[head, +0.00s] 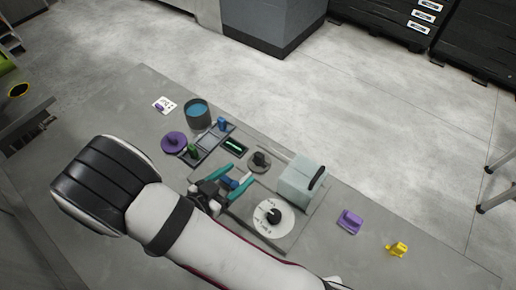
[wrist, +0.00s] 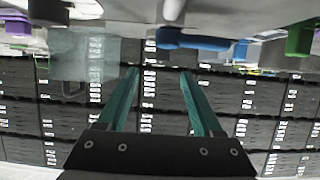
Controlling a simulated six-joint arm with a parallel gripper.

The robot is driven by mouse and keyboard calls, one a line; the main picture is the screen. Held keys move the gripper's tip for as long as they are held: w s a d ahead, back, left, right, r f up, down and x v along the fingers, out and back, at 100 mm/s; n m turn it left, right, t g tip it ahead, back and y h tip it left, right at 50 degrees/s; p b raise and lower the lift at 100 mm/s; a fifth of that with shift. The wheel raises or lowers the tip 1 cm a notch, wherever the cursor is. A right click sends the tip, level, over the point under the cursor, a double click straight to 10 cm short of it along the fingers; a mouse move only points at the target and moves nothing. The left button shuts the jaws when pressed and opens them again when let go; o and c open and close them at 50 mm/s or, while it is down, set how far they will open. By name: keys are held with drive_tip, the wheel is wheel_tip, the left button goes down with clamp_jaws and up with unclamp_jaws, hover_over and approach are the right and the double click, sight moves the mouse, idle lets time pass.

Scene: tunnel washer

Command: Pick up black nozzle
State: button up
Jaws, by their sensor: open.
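I cannot tell for sure which dark part is the black nozzle. A small dark piece (head: 259,159) stands on a round grey base just beyond my fingertips. A black knob-like piece (head: 273,215) sits on a white marked disc, to the right of and nearer than my gripper. My gripper (head: 241,171) has two teal fingers, spread apart over the table. In the wrist view my gripper (wrist: 159,72) is open with nothing between its fingers. A blue piece (head: 228,183) shows between the fingers in the head view; contact cannot be told. It may be the blue part in the wrist view (wrist: 190,40).
A pale translucent box with a black handle (head: 300,180) stands right of my gripper. A blue-filled cup (head: 197,113), a purple round piece (head: 174,143) and a green piece (head: 193,151) are left. A purple block (head: 350,221) and a yellow piece (head: 397,249) lie right, with clear table around.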

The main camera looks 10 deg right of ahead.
sight(257, 157)
drive_tip(key=x, duration=1)
drive_tip(key=shift+w+r, duration=0.25)
drive_tip(key=shift+w, duration=0.05)
clamp_jaws()
